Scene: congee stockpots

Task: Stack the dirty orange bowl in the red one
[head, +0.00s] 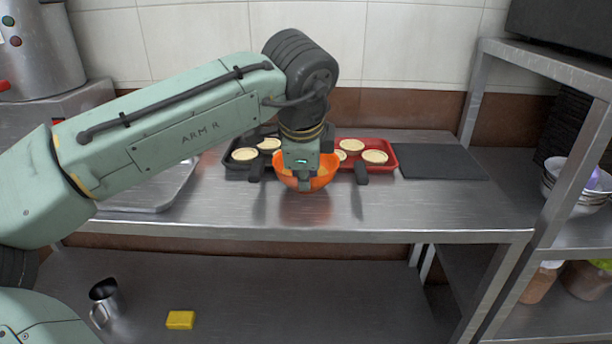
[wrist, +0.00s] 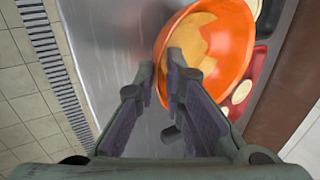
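The orange bowl (head: 318,183) is at the middle of the steel counter, in front of the trays. The wrist view shows the orange bowl (wrist: 240,45) with a yellowish-brown smear inside. My gripper (head: 304,184) points down at its near side. In the wrist view my gripper (wrist: 160,78) has its fingers apart, one over the bowl's inside and one outside its near rim. Whether either finger touches the rim I cannot tell. My gripper hides part of the bowl in the head view. I see no red bowl in either view.
A black tray (head: 232,158) and a red tray (head: 386,147) hold pale round items behind the bowl. Dark upright pieces (head: 361,173) flank the bowl. A dark mat (head: 440,162) lies right; a metal tray (head: 150,200) lies left. Stacked bowls (head: 580,200) stand on the right shelf.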

